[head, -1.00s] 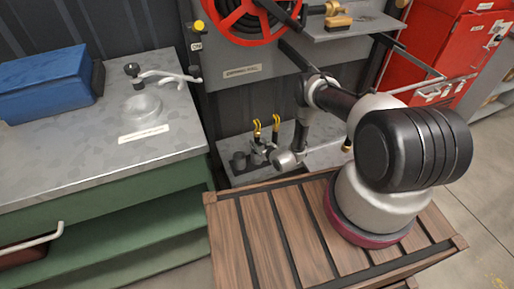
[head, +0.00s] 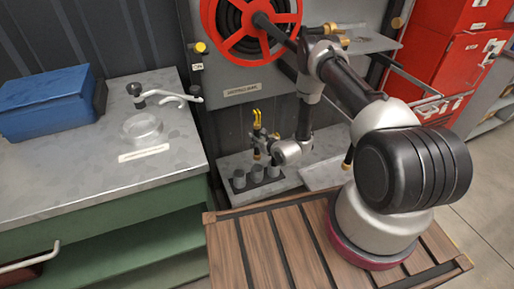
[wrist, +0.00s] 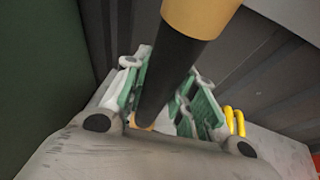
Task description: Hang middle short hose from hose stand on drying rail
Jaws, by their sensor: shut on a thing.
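My gripper (head: 262,144) is shut around a short black hose (wrist: 163,75) with a brass coupling (wrist: 198,14) at its near end. The hose runs between the green finger pads in the wrist view. In the head view the gripper is above the hose stand (head: 222,200), a low grey base with several grey cups. A brass end (head: 257,155) shows just under the gripper, apart from the cups below. A label, apparently "DRYING RAIL" (head: 242,90), is on the grey panel; I cannot clearly make out the rail.
A red hose reel (head: 250,28) is on the panel, above and left of my arm. A workbench (head: 180,150) with a blue box (head: 45,100) and a glass dish (head: 142,128) stands at left. A red cabinet (head: 455,60) is at right. A wooden slatted surface (head: 260,245) lies in front.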

